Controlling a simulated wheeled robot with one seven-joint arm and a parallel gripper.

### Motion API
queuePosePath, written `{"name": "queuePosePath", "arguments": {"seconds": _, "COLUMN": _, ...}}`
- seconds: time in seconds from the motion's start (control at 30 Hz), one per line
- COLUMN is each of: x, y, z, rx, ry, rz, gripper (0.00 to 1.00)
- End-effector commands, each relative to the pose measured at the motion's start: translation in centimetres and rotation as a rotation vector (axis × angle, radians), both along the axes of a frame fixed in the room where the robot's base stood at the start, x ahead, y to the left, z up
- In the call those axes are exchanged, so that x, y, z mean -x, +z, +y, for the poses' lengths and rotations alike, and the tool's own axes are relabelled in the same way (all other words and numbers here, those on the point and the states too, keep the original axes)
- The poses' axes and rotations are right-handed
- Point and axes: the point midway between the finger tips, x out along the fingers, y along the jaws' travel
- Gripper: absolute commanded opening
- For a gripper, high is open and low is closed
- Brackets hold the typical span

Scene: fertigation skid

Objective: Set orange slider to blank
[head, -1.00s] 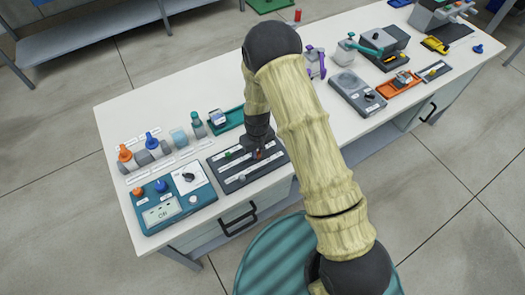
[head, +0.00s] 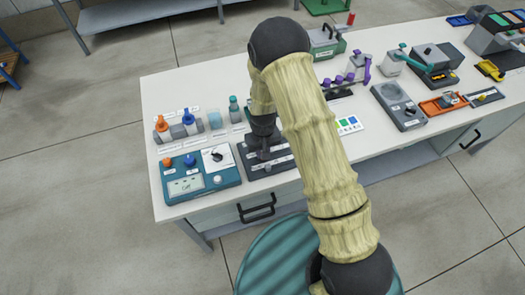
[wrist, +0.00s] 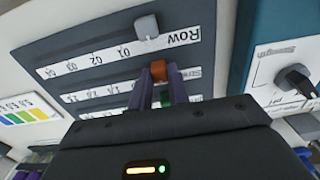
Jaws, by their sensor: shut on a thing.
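The dark slider panel (head: 245,168) lies on the bench, partly hidden by my arm. In the wrist view the panel (wrist: 75,45) has several white label strips. The orange slider (wrist: 158,70) sits on the middle strip, at the end of its "Stre…" label, with numbers to its left. My gripper (wrist: 160,78) is shut on it, a dark purple finger on each side. In the head view my gripper (head: 263,143) points down at the panel. A grey slider (wrist: 147,26) sits on the "Row" strip between "Row" and 01. A green slider (wrist: 166,97) is partly hidden between the fingers.
A teal control box (head: 200,180) with a display and dial stands left of the panel. Several bottles (head: 190,120) stand behind it. A card with coloured squares (head: 348,125) lies to the right. Purple-knobbed equipment (head: 345,78) stands further back.

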Motion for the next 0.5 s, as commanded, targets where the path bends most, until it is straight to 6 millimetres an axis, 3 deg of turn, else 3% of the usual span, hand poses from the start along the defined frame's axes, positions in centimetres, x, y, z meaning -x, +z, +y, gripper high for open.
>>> {"name": "queuePosePath", "arguments": {"seconds": 0.17, "x": 0.08, "y": 0.1, "z": 0.46, "rx": -0.006, "ry": 0.005, "rz": -0.001, "gripper": 0.0}}
{"name": "queuePosePath", "arguments": {"seconds": 0.2, "x": 0.09, "y": 0.1, "z": 0.48, "rx": -0.006, "ry": 0.006, "rz": -0.001, "gripper": 0.21}}
{"name": "queuePosePath", "arguments": {"seconds": 0.3, "x": 0.1, "y": 0.09, "z": 0.47, "rx": -0.005, "ry": 0.006, "rz": 0.0, "gripper": 0.4}}
{"name": "queuePosePath", "arguments": {"seconds": 0.5, "x": 0.09, "y": 0.05, "z": 0.32, "rx": -0.004, "ry": 0.005, "rz": 0.0, "gripper": 0.4}}
